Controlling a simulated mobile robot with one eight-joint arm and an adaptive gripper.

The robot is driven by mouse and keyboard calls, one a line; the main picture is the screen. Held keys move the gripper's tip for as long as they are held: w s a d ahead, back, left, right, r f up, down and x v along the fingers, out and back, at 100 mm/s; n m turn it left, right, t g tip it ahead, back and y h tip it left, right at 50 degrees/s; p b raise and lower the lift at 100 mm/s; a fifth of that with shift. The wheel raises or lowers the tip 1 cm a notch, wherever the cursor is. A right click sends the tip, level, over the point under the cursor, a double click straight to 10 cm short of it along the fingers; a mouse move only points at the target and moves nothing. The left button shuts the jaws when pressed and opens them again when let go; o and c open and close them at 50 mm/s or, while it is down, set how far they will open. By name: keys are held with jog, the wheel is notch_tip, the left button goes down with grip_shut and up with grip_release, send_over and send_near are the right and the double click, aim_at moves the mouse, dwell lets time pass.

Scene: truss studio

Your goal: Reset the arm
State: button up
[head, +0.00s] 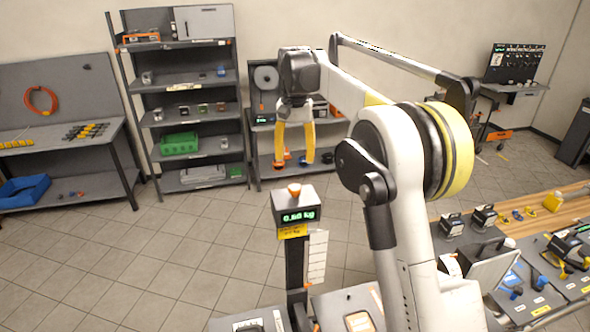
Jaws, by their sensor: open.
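My gripper (294,143) hangs from the end of my arm near the middle of the head view. Its two yellow fingers point down and are spread apart, with nothing between them. It is raised in the air above a scale with a lit green readout (299,214). My white arm with its black and yellow joint fills the right of centre, bent at the elbow.
An orange-topped piece (294,190) sits on the scale's head. A workbench with tools and parts (540,208) is at the right. Shelves with a green bin (179,144) and a bench with a blue bin (24,189) stand at the back left. Tiled floor (150,255) is clear at left.

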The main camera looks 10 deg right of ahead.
jog(key=shift+r, duration=0.3)
jog(key=shift+f, duration=0.1)
jog(key=s+f+n+t+b, duration=0.1)
jog(key=s+f+t+b, duration=0.1)
jog(key=s+f+b, duration=1)
jog(key=s+f+n+t+b, duration=0.2)
jog(key=s+f+b, duration=1)
jog(key=f, duration=0.5)
jog(key=s+f+n+t+b, duration=0.1)
jog(key=s+f+t+b, duration=0.2)
jog(key=s+f+b, duration=0.9)
notch_tip(320, 180, down, 3)
jog(key=b, duration=0.3)
jog(key=shift+f+n, duration=0.2)
jog(key=shift+n, duration=0.1)
jog(key=shift+w, duration=0.1)
jog(key=shift+c, duration=0.2)
